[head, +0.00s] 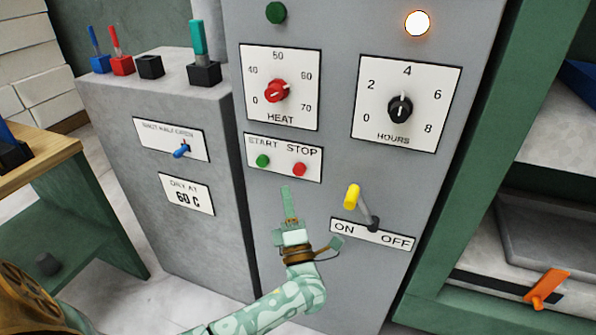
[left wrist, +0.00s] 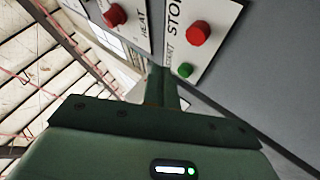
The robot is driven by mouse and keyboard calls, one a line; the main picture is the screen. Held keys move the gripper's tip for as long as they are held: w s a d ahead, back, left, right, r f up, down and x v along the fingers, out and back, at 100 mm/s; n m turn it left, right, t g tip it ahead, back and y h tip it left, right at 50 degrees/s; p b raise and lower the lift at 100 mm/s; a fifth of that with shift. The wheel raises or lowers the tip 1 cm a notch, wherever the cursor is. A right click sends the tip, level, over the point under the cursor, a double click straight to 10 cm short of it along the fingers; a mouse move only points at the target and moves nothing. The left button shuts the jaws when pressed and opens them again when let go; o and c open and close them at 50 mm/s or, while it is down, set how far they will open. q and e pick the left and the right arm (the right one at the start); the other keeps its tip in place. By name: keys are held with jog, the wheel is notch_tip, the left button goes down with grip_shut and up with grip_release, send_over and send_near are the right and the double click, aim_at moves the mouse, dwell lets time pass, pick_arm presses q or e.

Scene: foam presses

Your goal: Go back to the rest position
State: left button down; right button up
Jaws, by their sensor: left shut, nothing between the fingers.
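My left gripper (head: 287,203) is shut and empty, pointing up just below the START/STOP panel (head: 284,158) in the head view. In the left wrist view its closed fingers (left wrist: 163,85) show near the green START button (left wrist: 185,70) and the red STOP button (left wrist: 198,34). I cannot tell whether the fingertips touch the panel. My right gripper is in neither view.
The grey cabinet front carries a red HEAT knob (head: 276,91), a black HOURS knob (head: 400,108) and a yellow-tipped ON/OFF lever (head: 353,196), close right of my gripper. A lit lamp (head: 417,23) is above. A green shelf frame (head: 470,190) stands right.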

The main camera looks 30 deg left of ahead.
pick_arm(q)
jog(key=shift+d, duration=0.1)
dwell(0.4)
